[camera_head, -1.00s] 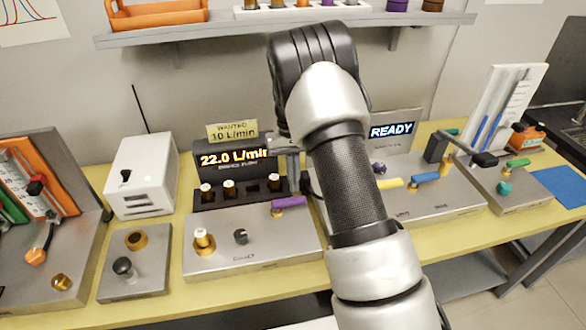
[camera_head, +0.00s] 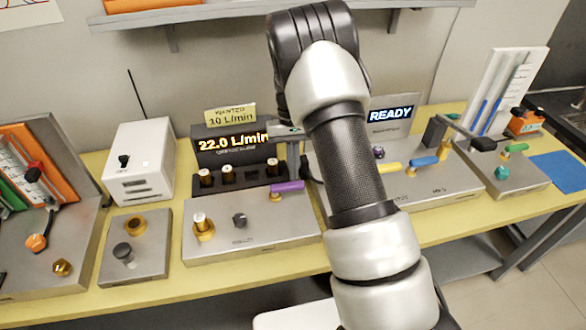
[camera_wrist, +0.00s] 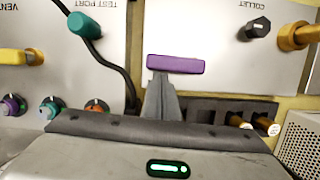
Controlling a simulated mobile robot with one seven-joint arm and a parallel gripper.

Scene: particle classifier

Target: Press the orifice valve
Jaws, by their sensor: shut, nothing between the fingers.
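No label that I can read names the orifice valve. A purple lever handle (camera_head: 288,187) on a brass stem is on the grey panel (camera_head: 255,243) left of my arm. The handle also shows in the wrist view (camera_wrist: 175,64). My gripper (camera_head: 294,176) is shut and empty, pointing down just behind the handle. In the wrist view its fingertips (camera_wrist: 159,73) appear close below the handle; I cannot tell if they touch. A white-topped brass fitting (camera_head: 203,226) stands upright on the same panel, left of a black knob (camera_head: 240,220). The display (camera_head: 233,143) reads 22.0 L/min.
A yellow note (camera_head: 231,114) says WANTED 10 L/min. A dark rack (camera_head: 252,176) behind the panel holds several white-topped brass pieces. Yellow and blue levers (camera_head: 424,162) are right of my arm. A black cable (camera_wrist: 122,70) lies left of my fingers in the wrist view.

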